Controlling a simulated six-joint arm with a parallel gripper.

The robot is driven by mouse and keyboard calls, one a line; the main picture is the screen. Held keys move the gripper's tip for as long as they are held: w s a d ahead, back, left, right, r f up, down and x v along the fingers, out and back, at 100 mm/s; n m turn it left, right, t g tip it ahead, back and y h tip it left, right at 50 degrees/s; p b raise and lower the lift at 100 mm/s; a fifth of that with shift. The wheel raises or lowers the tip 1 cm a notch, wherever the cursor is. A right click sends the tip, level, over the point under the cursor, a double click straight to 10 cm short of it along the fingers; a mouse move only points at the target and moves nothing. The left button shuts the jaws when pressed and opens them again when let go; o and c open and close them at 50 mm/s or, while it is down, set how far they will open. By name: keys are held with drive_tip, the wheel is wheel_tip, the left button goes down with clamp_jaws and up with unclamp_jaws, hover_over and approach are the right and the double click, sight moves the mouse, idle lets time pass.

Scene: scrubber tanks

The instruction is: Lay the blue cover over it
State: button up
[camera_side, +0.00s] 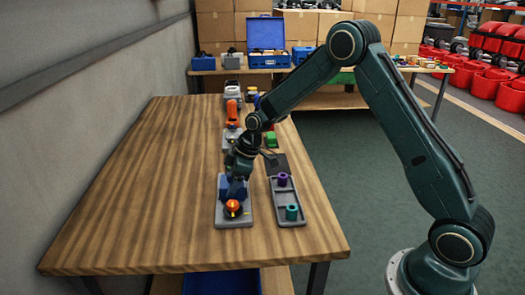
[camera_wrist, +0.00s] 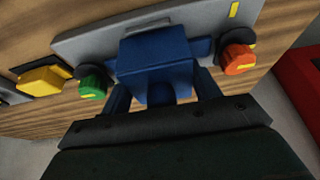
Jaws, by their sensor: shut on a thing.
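A grey plate (camera_side: 234,223) lies on the wooden table and carries an orange knob (camera_side: 232,207) with a yellow mark. My gripper (camera_side: 238,173) is over the far part of this plate, shut on the blue cover (camera_side: 237,189). In the wrist view the blue cover (camera_wrist: 155,55) sits between my two fingers, in front of the grey plate (camera_wrist: 90,38). The orange knob (camera_wrist: 238,57) is to its right and a green knob (camera_wrist: 92,82) to its left. The cover hides what is behind it; I cannot tell whether it touches the plate.
A grey tray (camera_side: 287,222) beside the plate holds a purple piece (camera_side: 282,180) and a teal piece (camera_side: 292,212). Other devices, one with an orange part (camera_side: 232,108), stand farther back. A yellow block (camera_wrist: 42,80) shows in the wrist view. The table's left side is clear.

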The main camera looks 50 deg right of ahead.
drive_tip(key=o, duration=1.4)
drive_tip(key=shift+c, duration=0.2)
drive_tip(key=shift+r, duration=0.1)
drive_tip(key=shift+r, duration=3.4)
